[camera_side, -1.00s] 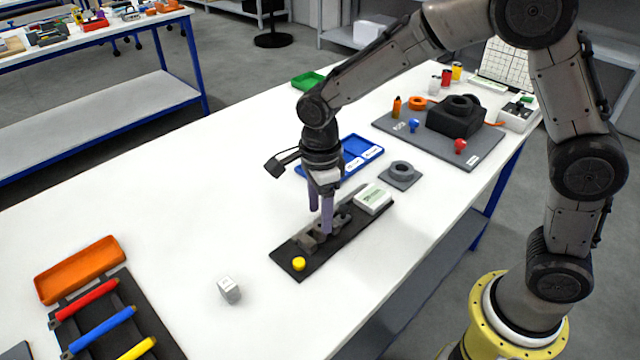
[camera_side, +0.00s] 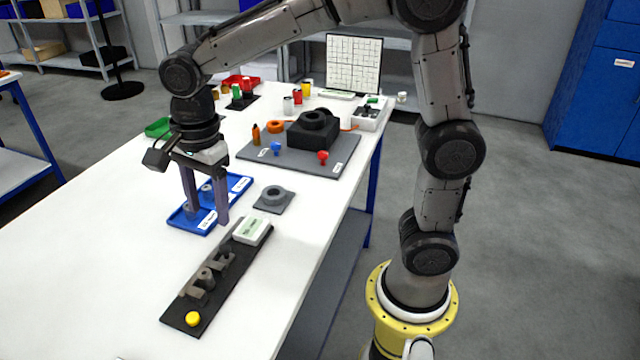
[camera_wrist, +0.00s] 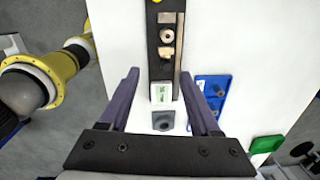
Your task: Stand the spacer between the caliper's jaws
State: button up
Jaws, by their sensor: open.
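The caliper is a black base (camera_side: 232,280) with grey jaws, a yellow button (camera_side: 193,319) and a white display box (camera_side: 252,230). It also shows in the wrist view (camera_wrist: 152,50). A small round piece with a dark hole, which looks like the spacer (camera_wrist: 167,35), stands between the jaw blocks in the wrist view. Its exact seating and contact with the jaws are too small to tell. My gripper (camera_side: 208,217) is open and appears empty, its fingers pointing down beyond the display end, in front of the blue tray. The wrist view shows its fingers (camera_wrist: 160,75) wide apart.
The blue tray (camera_side: 238,191) with small grey round parts is just behind my gripper. A grey plate with a ring (camera_side: 273,198) stands to its right. A dark mat (camera_side: 333,168) with a black block lies farther back. The table left of the caliper is clear.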

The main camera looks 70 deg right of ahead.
jog(key=s+d+r+n+t, duration=0.1)
jog(key=s+d+n, duration=0.3)
jog(key=s+n, duration=0.5)
jog(key=s+d+r+n+t, duration=0.1)
jog(key=s+d+n+t, duration=0.2)
jog(key=s+n, duration=0.6)
jog(key=shift+s+d+r+n+t, duration=0.15)
jog(key=shift+d+n+t, duration=0.3)
jog(key=shift+d, duration=0.7)
